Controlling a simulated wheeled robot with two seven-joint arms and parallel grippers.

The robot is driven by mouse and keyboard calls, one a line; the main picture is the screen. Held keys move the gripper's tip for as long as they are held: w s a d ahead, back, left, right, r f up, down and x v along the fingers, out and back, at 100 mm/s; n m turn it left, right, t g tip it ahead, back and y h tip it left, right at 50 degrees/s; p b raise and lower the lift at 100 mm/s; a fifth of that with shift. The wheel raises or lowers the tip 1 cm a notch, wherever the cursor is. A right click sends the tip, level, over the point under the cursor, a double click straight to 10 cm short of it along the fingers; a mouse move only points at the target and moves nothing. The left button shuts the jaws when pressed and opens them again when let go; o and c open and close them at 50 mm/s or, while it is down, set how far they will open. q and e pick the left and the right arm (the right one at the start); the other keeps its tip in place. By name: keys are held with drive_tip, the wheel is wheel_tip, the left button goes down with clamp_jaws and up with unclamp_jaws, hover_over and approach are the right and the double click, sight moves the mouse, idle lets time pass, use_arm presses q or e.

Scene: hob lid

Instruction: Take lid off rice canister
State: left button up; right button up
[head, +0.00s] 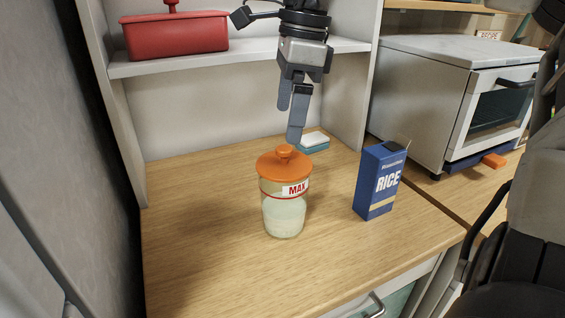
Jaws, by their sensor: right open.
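A clear glass canister (284,213) stands upright on the wooden counter, with white contents in its lower part and a label reading "MAX". Its orange lid (277,168) with a round knob (285,152) sits on top. My right gripper (290,122) points down, open and empty, just above and slightly behind the knob in the picture. Its fingertips look close to the knob but apart from it; the exact depth gap is hard to tell. A blue box marked "RICE" (377,183) stands upright to the right of the canister. My left gripper is not in view.
A blue and white sponge-like block (312,142) lies behind the canister. A shelf (240,55) above the counter holds a red lidded container (175,36). A white oven (455,90) stands at right. The counter (200,225) is clear left of the canister.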

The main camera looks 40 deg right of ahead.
sight(285, 147)
drive_tip(key=f, duration=0.7)
drive_tip(key=shift+w+a+f+p, duration=0.15)
drive_tip(key=shift+w+f+p, duration=0.2)
drive_tip(key=shift+w+f, duration=0.05)
drive_tip(key=c, duration=0.7)
